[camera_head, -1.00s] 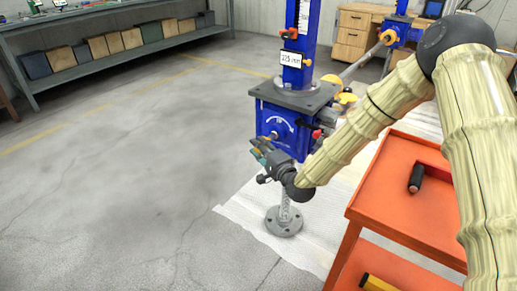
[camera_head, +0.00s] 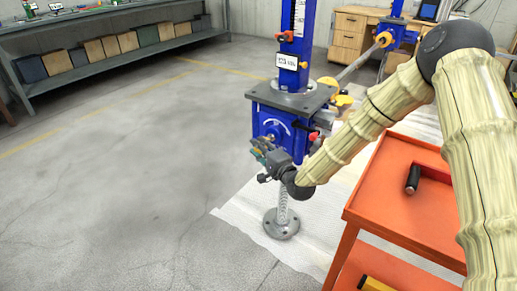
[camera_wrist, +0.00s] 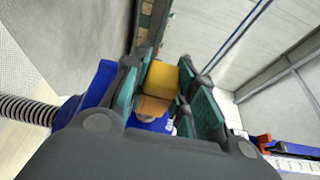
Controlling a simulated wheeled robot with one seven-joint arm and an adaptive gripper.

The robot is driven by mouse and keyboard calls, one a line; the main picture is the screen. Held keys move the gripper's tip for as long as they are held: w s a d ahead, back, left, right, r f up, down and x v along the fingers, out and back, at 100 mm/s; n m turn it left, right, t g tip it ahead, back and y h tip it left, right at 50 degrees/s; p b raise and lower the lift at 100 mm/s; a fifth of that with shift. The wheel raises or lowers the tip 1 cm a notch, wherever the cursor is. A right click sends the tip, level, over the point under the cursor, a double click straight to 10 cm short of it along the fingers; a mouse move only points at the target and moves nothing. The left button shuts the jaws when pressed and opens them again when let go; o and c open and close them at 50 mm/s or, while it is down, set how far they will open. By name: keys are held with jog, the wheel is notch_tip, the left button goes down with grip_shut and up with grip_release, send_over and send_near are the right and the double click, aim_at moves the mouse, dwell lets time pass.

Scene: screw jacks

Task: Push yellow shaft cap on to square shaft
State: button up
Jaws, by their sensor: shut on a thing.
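My gripper (camera_head: 262,150) is in front of the lower left face of the blue screw jack (camera_head: 275,123). In the wrist view, its green-padded fingers (camera_wrist: 166,92) are shut on the yellow shaft cap (camera_wrist: 160,82), which sits between them. In the head view the cap is too small and covered to make out. The jack's blue housing shows behind the fingers in the wrist view (camera_wrist: 150,124). The square shaft is hidden behind the gripper and cap, so I cannot tell whether the cap touches it.
An orange cart (camera_head: 400,215) with a black-handled item (camera_head: 412,180) stands at the right, below my arm. The jack's threaded spindle ends in a grey round base (camera_head: 281,224) on a white mat (camera_head: 310,240). The floor at left is open.

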jog(key=shift+w+d, duration=0.6)
jog(key=shift+w, duration=0.2)
jog(key=o, duration=1.1)
